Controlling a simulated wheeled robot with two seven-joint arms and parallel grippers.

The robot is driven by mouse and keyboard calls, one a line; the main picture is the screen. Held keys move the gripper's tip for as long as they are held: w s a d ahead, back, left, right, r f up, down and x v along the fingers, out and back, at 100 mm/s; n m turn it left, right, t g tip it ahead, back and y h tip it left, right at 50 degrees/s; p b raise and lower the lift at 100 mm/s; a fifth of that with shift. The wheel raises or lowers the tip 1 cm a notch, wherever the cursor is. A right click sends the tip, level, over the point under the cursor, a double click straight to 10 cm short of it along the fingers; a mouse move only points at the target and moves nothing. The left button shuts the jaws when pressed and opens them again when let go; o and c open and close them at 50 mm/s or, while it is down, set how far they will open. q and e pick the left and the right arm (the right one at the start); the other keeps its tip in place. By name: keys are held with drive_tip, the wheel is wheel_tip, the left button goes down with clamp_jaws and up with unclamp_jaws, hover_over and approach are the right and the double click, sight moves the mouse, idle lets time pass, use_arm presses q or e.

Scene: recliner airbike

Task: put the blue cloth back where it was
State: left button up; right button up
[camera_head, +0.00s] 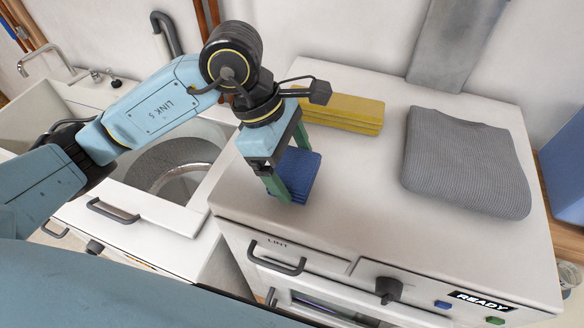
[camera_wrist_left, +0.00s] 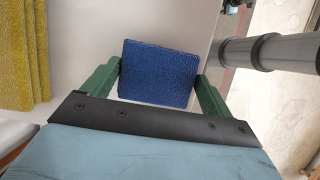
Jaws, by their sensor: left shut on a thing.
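The blue cloth (camera_head: 303,172) is a small, thick folded piece near the left front part of the white machine top (camera_head: 365,215). My left gripper (camera_head: 283,188) comes down over it from above, with its green fingers on either side. In the left wrist view the blue cloth (camera_wrist_left: 158,73) sits between the two fingertips of my left gripper (camera_wrist_left: 158,80), which is shut on it. I cannot tell whether the cloth touches the top or is held just above it. My right gripper is not in view.
A folded yellow cloth stack (camera_head: 340,112) lies behind the gripper; it also shows in the left wrist view (camera_wrist_left: 22,50). A large folded grey cloth (camera_head: 466,160) lies at the right. A sink-like opening with a round metal drum (camera_head: 175,165) is at the left. The middle front of the top is clear.

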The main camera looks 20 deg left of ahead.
sight(286, 165)
use_arm(q)
wheel_tip(286, 165, down, 3)
drive_tip(key=shift+r, duration=0.1)
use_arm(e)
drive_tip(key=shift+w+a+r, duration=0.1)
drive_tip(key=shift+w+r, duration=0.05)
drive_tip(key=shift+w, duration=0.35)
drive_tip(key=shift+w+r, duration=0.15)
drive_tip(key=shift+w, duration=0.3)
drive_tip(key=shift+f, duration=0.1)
use_arm(q)
drive_tip(key=shift+f, duration=0.2)
drive_tip(key=o, duration=0.7)
drive_tip(key=shift+r, duration=0.25)
drive_tip(key=b+v, duration=0.2)
drive_tip(key=v, duration=1)
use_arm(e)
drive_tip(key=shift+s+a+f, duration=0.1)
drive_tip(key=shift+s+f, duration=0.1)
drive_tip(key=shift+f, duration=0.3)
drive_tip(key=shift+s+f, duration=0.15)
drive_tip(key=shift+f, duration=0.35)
use_arm(q)
drive_tip(key=shift+a, duration=0.1)
